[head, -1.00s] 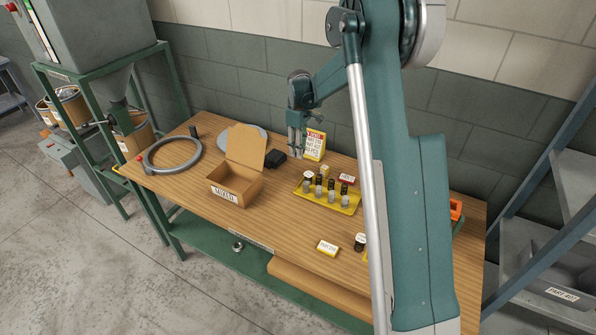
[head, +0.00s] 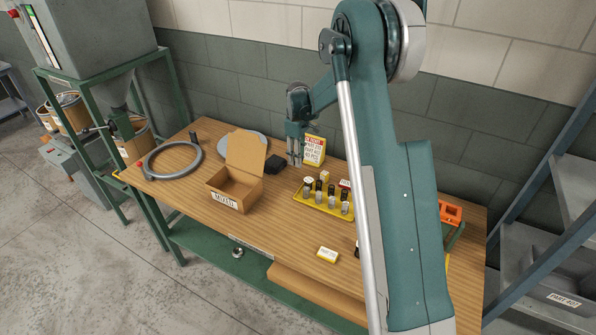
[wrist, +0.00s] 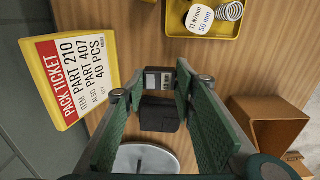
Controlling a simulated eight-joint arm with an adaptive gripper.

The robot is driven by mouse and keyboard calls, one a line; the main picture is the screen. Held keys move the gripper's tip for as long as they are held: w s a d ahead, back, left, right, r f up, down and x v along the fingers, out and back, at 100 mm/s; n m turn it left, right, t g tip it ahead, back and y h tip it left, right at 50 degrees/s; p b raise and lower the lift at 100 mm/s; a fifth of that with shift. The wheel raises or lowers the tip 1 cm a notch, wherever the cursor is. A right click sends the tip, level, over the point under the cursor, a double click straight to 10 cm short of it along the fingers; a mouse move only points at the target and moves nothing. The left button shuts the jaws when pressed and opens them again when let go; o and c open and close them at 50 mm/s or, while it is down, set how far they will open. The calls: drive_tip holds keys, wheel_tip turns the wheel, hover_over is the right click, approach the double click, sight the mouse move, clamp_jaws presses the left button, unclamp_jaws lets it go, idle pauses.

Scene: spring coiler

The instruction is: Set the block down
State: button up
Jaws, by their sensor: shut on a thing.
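My gripper (head: 294,160) hangs over the back of the table, just left of the yellow pack ticket stand. In the wrist view its two green-padded fingers (wrist: 161,84) are closed on a small dark block (wrist: 158,81) with pale label patches. In the head view the block is too small to make out between the fingers. A black box (head: 274,163) lies left of the gripper; a black shape (wrist: 160,115) behind the block in the wrist view appears to be this box. Whether the block touches the table cannot be told.
The pack ticket (head: 313,150) stands close to the gripper. A yellow tray (head: 320,203) of springs lies to its right front. An open carton (head: 225,190) marked MIXED, a grey disc (head: 225,142) and a grey ring (head: 150,166) lie left. The table's front middle (head: 280,225) is mostly clear.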

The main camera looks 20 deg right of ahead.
sight(298, 176)
drive_tip(key=shift+f, duration=1.55)
drive_tip(key=shift+f, duration=0.1)
drive_tip(key=shift+f, duration=1.8)
drive_tip(key=shift+f, duration=0.1)
drive_tip(key=o, duration=1)
wheel_tip(298, 176, up, 12)
drive_tip(key=shift+r, duration=0.15)
